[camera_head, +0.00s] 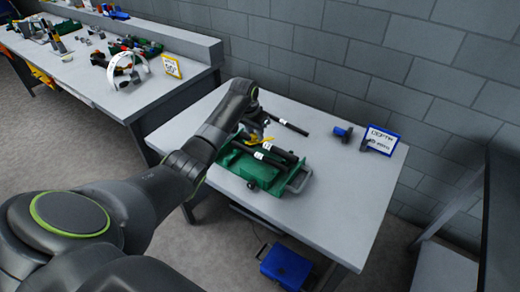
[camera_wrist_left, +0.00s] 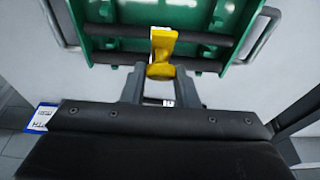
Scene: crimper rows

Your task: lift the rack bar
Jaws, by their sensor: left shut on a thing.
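The green rack (camera_head: 262,178) stands on the near table, with dark bars (camera_head: 272,156) across it and white labels on them. Two dark bars (camera_wrist_left: 115,58) also cross the green rack in the left wrist view. My left gripper (camera_head: 256,132) is over the rack's far left side, partly hidden by its own arm. In the left wrist view my gripper (camera_wrist_left: 160,78) is shut on a yellow piece (camera_wrist_left: 162,45) that lies over the dark bars. Whether the yellow piece is joined to a bar I cannot tell. Another dark labelled bar (camera_head: 292,127) shows beyond the gripper.
A blue-and-white sign (camera_head: 380,140) and a small blue-and-black object (camera_head: 343,133) stand at the table's back right. The tabletop's right side is clear. A blue box (camera_head: 286,266) is below the table. A second table (camera_head: 130,95) with tools is at the left.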

